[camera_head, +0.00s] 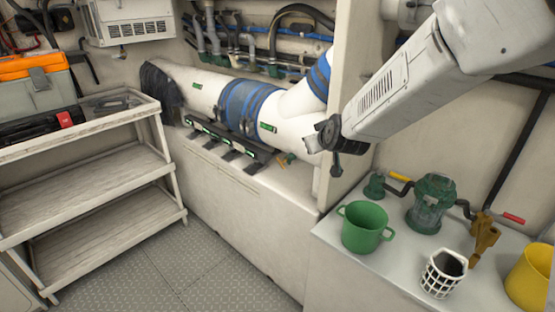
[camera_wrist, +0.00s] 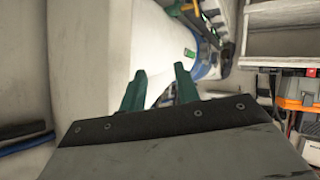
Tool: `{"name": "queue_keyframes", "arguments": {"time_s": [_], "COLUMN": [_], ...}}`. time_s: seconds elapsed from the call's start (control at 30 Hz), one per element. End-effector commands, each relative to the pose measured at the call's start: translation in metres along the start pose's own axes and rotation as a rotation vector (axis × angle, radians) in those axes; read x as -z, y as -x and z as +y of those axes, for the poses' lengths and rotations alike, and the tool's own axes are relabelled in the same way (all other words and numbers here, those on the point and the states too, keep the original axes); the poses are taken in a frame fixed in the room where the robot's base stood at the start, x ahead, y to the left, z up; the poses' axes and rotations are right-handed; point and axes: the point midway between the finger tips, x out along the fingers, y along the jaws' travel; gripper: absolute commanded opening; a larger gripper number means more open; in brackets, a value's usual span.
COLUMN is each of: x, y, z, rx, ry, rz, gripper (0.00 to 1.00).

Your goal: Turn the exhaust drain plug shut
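A fat white exhaust pipe with blue bands (camera_head: 200,88) lies along the ledge at the back. A small brass-coloured and green fitting (camera_head: 284,159) sits under its right end; it may be the drain plug, but it is too small to be sure. My gripper (camera_head: 311,146) is at the pipe's right end, just right of and above that fitting. I cannot tell whether the plug is turned open or shut.
A white post (camera_head: 347,70) stands close beside my arm. The counter at right holds a green mug (camera_head: 365,227), a green-topped strainer (camera_head: 433,203), a white basket (camera_head: 442,274) and a yellow bucket (camera_head: 530,278). A shelf rack (camera_head: 95,180) stands left; the floor between is clear.

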Motion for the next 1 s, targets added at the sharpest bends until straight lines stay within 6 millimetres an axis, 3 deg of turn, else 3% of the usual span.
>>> {"name": "queue_keyframes", "arguments": {"time_s": [0.03, 0.1, 0.3, 0.43, 0.6, 0.77, 1.0], "x": [-0.004, -0.005, -0.026, -0.043, -0.057, -0.054, -0.037], "y": [-0.028, -0.059, -0.125, -0.146, -0.157, -0.168, -0.2], "z": [-0.015, -0.031, -0.078, -0.101, -0.117, -0.116, -0.104], "rx": [-0.02, -0.063, -0.205, -0.286, -0.348, -0.364, -0.364], "ry": [0.032, 0.075, 0.2, 0.264, 0.311, 0.318, 0.317], "rz": [0.039, 0.106, 0.273, 0.347, 0.4, 0.412, 0.411], "gripper": [0.32, 0.32, 0.32, 0.32, 0.32, 0.32, 0.32]}}
